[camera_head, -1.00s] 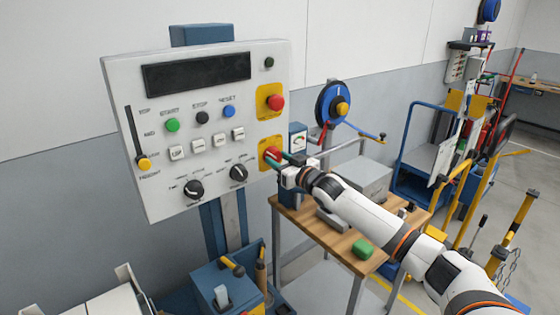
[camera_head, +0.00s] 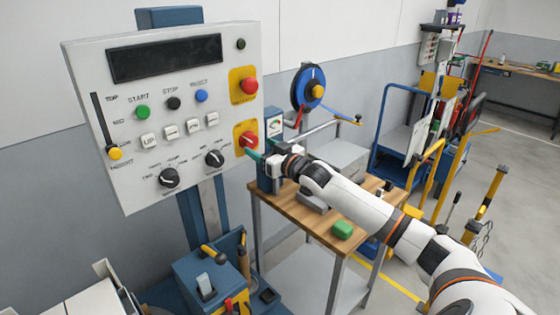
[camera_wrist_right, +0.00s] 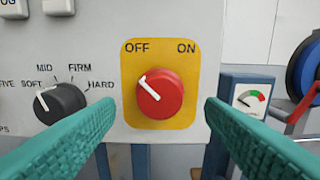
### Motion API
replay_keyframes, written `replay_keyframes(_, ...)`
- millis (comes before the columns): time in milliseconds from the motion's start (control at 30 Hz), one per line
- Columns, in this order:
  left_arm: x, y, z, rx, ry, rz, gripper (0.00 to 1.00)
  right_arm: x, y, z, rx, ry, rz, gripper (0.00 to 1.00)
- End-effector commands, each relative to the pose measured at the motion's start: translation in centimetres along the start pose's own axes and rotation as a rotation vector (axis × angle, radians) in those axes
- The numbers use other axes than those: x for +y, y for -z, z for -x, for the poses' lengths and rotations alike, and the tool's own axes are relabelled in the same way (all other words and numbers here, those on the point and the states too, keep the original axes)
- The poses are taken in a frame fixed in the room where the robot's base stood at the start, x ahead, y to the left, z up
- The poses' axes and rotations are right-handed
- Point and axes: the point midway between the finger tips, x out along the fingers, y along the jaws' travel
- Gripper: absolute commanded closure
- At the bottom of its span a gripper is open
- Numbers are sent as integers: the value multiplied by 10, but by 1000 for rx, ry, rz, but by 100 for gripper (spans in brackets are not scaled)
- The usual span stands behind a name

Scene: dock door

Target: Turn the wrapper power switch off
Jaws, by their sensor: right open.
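The wrapper power switch is a red rotary knob (camera_wrist_right: 160,94) on a yellow plate (camera_wrist_right: 187,112) marked OFF and ON, at the lower right of the grey control panel (camera_head: 75,75). Its white pointer line points up and left, toward OFF. The knob also shows in the head view (camera_head: 247,141). My right gripper (camera_wrist_right: 160,125) is open and empty, its green fingers spread to either side below the knob, apart from it in the wrist view. In the head view my right gripper (camera_head: 256,157) is just in front of and below the knob. My left gripper is not in view.
Another red button (camera_head: 249,86) is above the switch, and black dials (camera_head: 214,158) are to its left. A wooden-topped table (camera_head: 290,205) with a green block (camera_head: 343,229) stands below my right arm. A gauge box (camera_wrist_right: 246,100) is right of the panel.

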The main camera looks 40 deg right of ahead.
Motion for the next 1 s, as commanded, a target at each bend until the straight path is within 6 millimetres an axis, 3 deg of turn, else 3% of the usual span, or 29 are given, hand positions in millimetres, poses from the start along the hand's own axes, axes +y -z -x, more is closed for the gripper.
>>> replay_keyframes(300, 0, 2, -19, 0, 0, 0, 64, 0, 5, 56, 4, -1, 1, 36)
replay_keyframes(500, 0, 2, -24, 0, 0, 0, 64, 0, 4, 78, 3, 0, 0, 36)
replay_keyframes(1000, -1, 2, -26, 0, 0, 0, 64, 0, 1, 88, 1, -1, 0, 36)
